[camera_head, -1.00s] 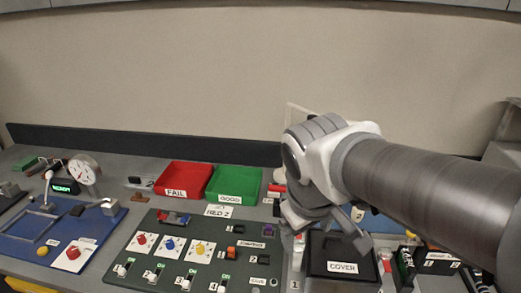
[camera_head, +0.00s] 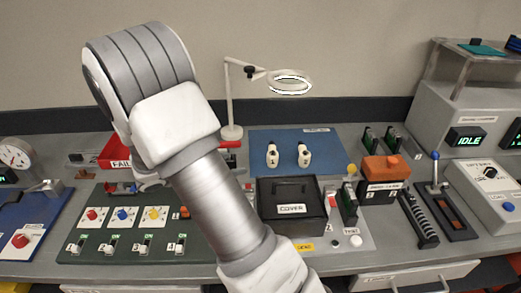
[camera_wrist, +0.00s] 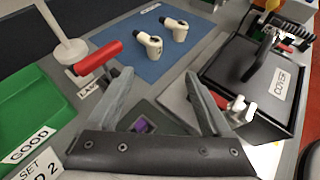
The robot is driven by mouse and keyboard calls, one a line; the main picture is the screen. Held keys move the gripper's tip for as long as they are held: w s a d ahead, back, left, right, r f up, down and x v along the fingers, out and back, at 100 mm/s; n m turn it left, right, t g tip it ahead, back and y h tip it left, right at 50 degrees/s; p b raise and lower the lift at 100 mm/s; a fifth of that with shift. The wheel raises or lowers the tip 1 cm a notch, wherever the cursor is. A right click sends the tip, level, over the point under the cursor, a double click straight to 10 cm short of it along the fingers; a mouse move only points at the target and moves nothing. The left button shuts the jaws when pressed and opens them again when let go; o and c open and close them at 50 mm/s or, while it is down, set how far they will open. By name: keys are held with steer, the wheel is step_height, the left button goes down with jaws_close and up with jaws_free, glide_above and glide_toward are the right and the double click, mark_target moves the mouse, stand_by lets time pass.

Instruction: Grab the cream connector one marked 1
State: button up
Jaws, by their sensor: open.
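Two cream connectors stand on the blue mat (camera_head: 328,143) at the back of the bench. The left cream connector (camera_head: 272,155) carries a 1, and the other cream connector (camera_head: 304,155) is to its right. In the wrist view both show ahead of my fingers, and the left of them (camera_wrist: 150,46) seems to be connector 1, though its mark is not readable there. My gripper (camera_wrist: 158,80) is open and empty, apart from both connectors. In the head view my arm hides most of my gripper.
A black box marked COVER (camera_head: 287,208) stands in front of the mat. A lamp (camera_head: 231,105) with a ring head stands behind the mat's left end. A red-handled tool (camera_wrist: 98,58) lies left of my fingers, beside the green GOOD tray (camera_wrist: 35,105).

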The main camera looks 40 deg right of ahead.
mark_target(269, 157)
steer(key=shift+w+f+n+t, duration=0.3)
steer(key=shift+w+f+n, duration=0.25)
steer(key=shift+f+n, duration=0.1)
steer(key=x, duration=1.7)
steer(key=shift+s+d+r, duration=0.15)
steer(key=shift+d+r, duration=0.15)
jaws_close()
